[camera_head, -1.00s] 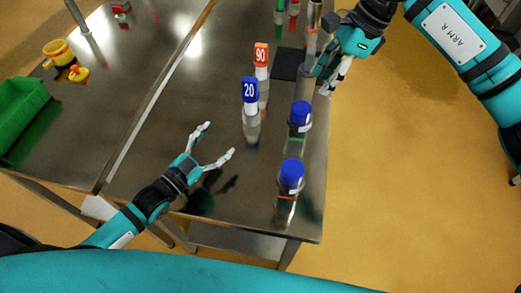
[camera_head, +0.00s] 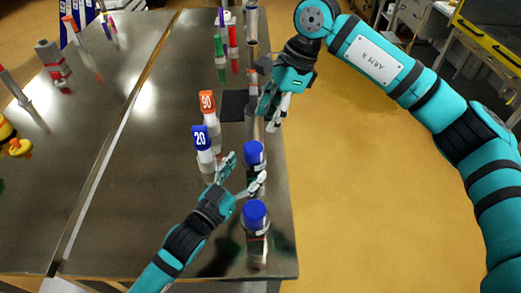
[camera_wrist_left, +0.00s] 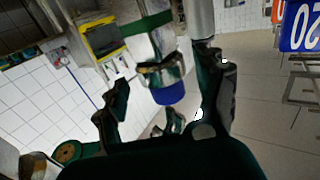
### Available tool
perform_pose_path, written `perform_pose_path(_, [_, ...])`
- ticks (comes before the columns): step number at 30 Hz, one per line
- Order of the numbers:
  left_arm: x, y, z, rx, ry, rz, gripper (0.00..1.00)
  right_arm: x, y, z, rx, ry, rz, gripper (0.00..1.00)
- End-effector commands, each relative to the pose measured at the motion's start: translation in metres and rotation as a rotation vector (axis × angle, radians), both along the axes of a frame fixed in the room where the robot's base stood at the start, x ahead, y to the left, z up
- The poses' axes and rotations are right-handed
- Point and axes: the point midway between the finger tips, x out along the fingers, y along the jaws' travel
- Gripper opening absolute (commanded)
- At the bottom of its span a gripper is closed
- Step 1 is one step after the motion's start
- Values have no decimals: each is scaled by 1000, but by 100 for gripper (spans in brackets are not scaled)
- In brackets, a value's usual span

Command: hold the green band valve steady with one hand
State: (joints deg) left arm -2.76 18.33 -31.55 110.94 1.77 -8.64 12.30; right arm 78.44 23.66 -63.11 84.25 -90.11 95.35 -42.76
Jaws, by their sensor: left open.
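The green band valve, with a blue cap (camera_head: 253,152), stands near the right edge of the metal table. In the left wrist view its green band (camera_wrist_left: 145,24), clear body and blue cap show ahead, between the fingers. My left gripper (camera_head: 243,174) is open, with its fingertips close to the valve's near side in the head view; I cannot tell whether they touch it. Its open fingers also show in the left wrist view (camera_wrist_left: 170,95). The lower valve body is partly hidden in the head view. My right gripper (camera_head: 269,112) is farther up the table edge; its jaw opening is unclear.
A second blue-capped valve (camera_head: 255,214) stands nearer, beside my left gripper. White-bodied pieces with a blue 20 tag (camera_head: 200,138) and an orange 90 tag (camera_head: 207,101) stand to the left. A dark pad (camera_head: 234,105) lies beyond. The table's left-middle is clear.

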Motion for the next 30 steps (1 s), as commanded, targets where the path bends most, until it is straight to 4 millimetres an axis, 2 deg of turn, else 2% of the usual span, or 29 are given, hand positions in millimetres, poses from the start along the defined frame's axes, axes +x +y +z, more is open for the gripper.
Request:
perform_pose_path(6, [37,-24,0,-1,-1,0,70,0,0,0,0,0,0,38])
perform_pose_path(12, [60,-40,0,-1,0,1,70,0,0,0,0,0,0,38])
perform_pose_path(18, [69,-46,0,0,0,0,70,0,0,0,0,0,0,38])
perform_pose_path(26, [70,-47,0,0,0,0,70,0,0,0,0,0,0,38])
perform_pose_path(30, [70,-46,0,0,0,0,54,0,0,0,0,0,0,38])
